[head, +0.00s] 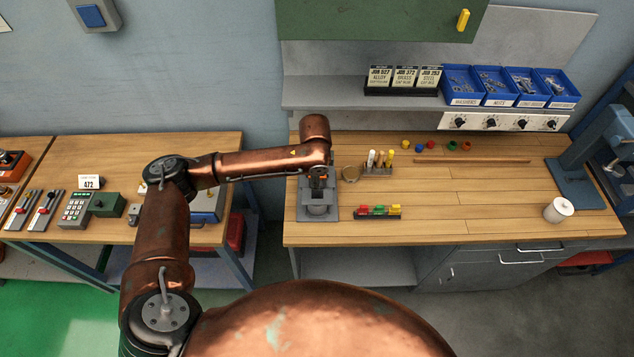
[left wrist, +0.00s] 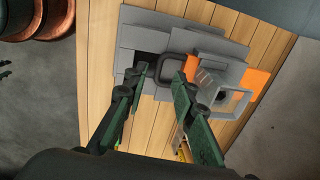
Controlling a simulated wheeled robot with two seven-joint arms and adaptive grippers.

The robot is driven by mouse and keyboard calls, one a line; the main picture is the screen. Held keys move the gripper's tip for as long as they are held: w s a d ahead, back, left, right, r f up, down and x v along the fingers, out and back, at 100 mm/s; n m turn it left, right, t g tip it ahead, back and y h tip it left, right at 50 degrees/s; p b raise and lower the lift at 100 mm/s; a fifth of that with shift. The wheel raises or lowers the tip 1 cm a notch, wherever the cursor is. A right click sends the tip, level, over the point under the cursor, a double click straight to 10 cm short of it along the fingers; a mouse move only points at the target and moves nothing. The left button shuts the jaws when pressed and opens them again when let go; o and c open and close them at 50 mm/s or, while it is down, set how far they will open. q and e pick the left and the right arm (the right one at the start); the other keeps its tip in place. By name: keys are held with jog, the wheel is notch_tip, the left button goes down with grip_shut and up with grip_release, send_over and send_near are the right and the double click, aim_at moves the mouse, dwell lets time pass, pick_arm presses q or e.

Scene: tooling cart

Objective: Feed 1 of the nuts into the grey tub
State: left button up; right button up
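My left gripper (left wrist: 160,78) is open, its two green fingers apart over a grey fixture (left wrist: 150,30) with orange parts. A dark loop-shaped handle (left wrist: 165,66) shows between and beyond the fingertips; I cannot tell whether they touch it. In the head view the fixture (head: 304,211) stands at the bench's left end, partly hidden under my left arm. A round grey cup-like part (head: 318,209) at its front may be the grey tub. Several small coloured pieces, possibly the nuts, lie at the back, including a red one (head: 466,146). My right gripper is not in view.
Blue bins (head: 498,101) of small metal parts stand on the shelf.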

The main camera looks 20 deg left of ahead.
pick_arm(q)
jog(key=f, duration=0.2)
jog(key=shift+w+a+f, duration=0.1)
jog(key=shift+w+f, duration=0.15)
jog(key=shift+f, duration=0.55)
grip_shut()
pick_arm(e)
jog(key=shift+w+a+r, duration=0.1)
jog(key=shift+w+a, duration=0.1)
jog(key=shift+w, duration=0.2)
pick_arm(q)
jog(key=shift+s, duration=0.1)
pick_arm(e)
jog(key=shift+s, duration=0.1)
